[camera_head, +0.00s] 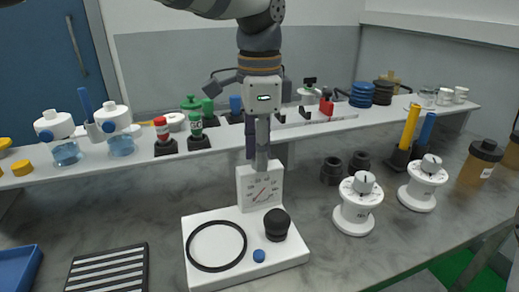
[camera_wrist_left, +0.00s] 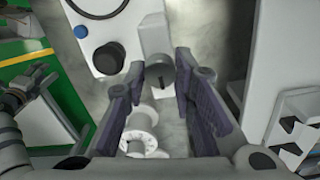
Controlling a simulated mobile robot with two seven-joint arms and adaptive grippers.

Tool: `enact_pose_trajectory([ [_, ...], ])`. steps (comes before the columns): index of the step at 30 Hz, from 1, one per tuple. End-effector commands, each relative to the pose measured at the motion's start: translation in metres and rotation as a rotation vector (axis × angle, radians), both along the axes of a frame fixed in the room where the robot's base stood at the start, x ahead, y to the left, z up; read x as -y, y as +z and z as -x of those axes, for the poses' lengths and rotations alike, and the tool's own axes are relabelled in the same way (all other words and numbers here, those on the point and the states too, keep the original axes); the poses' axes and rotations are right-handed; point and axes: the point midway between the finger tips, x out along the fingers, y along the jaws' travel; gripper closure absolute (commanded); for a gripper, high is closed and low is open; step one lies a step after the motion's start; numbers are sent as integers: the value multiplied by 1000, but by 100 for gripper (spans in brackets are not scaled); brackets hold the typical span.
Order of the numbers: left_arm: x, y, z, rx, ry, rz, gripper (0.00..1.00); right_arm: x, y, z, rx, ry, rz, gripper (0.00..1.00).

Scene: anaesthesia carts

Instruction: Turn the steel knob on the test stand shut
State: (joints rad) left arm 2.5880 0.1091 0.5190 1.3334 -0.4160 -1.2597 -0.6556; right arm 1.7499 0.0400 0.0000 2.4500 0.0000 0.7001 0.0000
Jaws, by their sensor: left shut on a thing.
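The test stand (camera_head: 200,225) is a white base with an upright gauge panel (camera_head: 262,187), a black ring, a black knob (camera_head: 277,222) and a blue button. My left gripper (camera_head: 258,160) comes down from above to the top of the gauge panel. In the left wrist view its fingers (camera_wrist_left: 163,90) are on either side of the grey steel knob (camera_wrist_left: 160,75), shut on it. In the head view the fingers hide this knob. Part of my right arm, seemingly with its gripper (camera_wrist_left: 22,98), shows at the left edge of the left wrist view; its fingers are unclear.
A white shelf (camera_head: 225,137) with bottles, valves and small parts runs behind the stand. White spools (camera_head: 357,205) and brown bottles (camera_head: 480,163) stand to the right. A black-and-white striped plate (camera_head: 108,270) and a blue tray (camera_head: 16,270) lie at left.

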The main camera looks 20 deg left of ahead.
Motion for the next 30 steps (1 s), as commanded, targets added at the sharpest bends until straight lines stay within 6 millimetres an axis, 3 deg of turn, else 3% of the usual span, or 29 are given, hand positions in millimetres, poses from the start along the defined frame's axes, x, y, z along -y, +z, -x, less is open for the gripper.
enact_pose_trajectory([
  [18,0,-1,0,-1,-36,-1,100,0,0,0,-1,0,0,60],
  [19,0,-1,0,-1,-36,-1,69,0,0,0,-1,0,0,60],
  [21,0,-1,0,-1,-36,-1,55,0,0,0,-1,0,0,60],
  [30,0,2,0,0,-35,0,55,0,0,0,0,0,0,60],
])
